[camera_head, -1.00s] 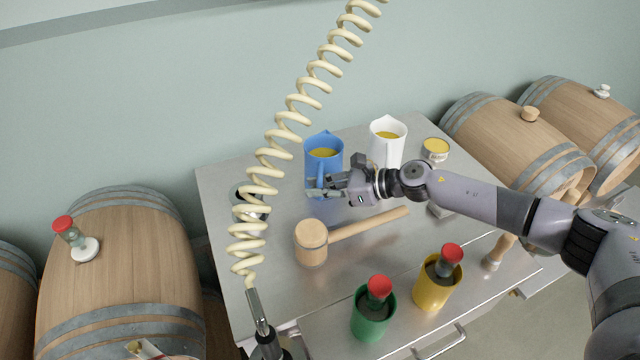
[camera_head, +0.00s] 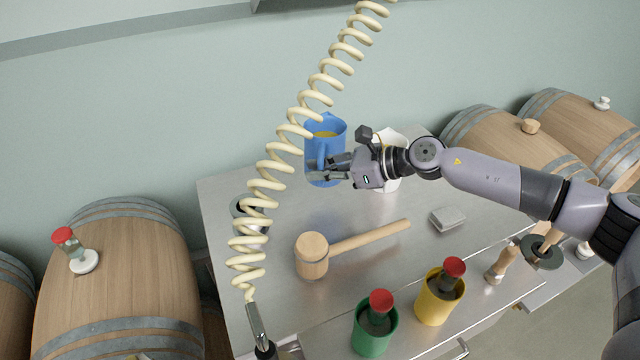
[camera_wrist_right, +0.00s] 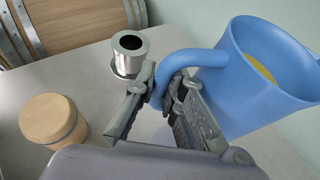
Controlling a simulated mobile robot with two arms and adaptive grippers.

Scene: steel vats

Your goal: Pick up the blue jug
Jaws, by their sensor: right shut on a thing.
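The blue jug (camera_head: 325,135) holds a yellow liquid and is upright or nearly so, a little above the steel table. My right gripper (camera_head: 335,170) is shut on its handle, with the arm coming in from the right. In the right wrist view, the fingers (camera_wrist_right: 165,105) close around the handle of the blue jug (camera_wrist_right: 240,85), whose body is at the right. My left gripper is not in view.
The steel table (camera_head: 370,265) bears a wooden mallet (camera_head: 312,256), green cup (camera_head: 372,335) and yellow cup (camera_head: 437,305). A white jug (camera_head: 392,180) stands partly hidden behind my right gripper. A coiled hose (camera_head: 270,185) hangs close left of the blue jug. Barrels (camera_head: 120,275) flank the table.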

